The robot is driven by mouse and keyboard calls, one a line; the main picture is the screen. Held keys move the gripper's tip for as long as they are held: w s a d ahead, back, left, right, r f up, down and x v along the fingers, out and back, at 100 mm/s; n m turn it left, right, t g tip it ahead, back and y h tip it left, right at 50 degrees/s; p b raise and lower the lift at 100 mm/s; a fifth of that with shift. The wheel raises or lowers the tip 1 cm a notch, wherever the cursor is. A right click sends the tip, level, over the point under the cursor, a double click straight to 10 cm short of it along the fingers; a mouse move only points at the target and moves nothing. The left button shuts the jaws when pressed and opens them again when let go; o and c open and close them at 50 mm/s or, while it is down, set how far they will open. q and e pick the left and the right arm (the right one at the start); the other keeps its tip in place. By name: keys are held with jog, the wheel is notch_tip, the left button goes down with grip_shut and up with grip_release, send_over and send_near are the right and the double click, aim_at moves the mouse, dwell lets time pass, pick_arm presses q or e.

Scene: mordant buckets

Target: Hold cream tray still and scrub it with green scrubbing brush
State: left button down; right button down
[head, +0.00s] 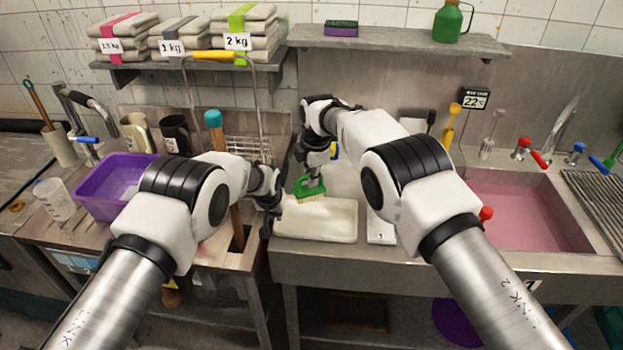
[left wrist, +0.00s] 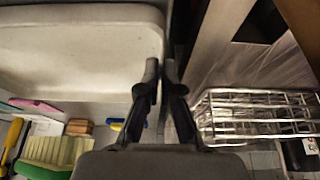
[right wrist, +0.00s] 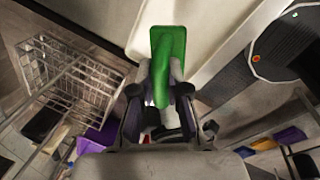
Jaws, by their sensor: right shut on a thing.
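The cream tray (head: 318,222) lies on the steel counter left of the sink, and its rounded rim fills the upper left of the left wrist view (left wrist: 75,60). My left gripper (head: 266,226) is at the tray's left end. Its fingertips (left wrist: 160,68) are close together at the rim; I cannot tell whether they pinch it. The green scrubbing brush (head: 310,188) has pale bristles, which meet or hover just over the tray's far part. My right gripper (right wrist: 160,72) is shut on the brush's green handle (right wrist: 168,50).
A white block (head: 381,228) stands right of the tray, before the pink-filled sink (head: 510,215). A wire basket (head: 247,150) stands behind my left gripper. A purple tub (head: 100,195) is on the left table. A gap separates table and counter.

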pick_arm(q)
jog(key=c, duration=1.2)
grip_release()
jog(key=shift+c, duration=0.2)
jog(key=v, duration=1.2)
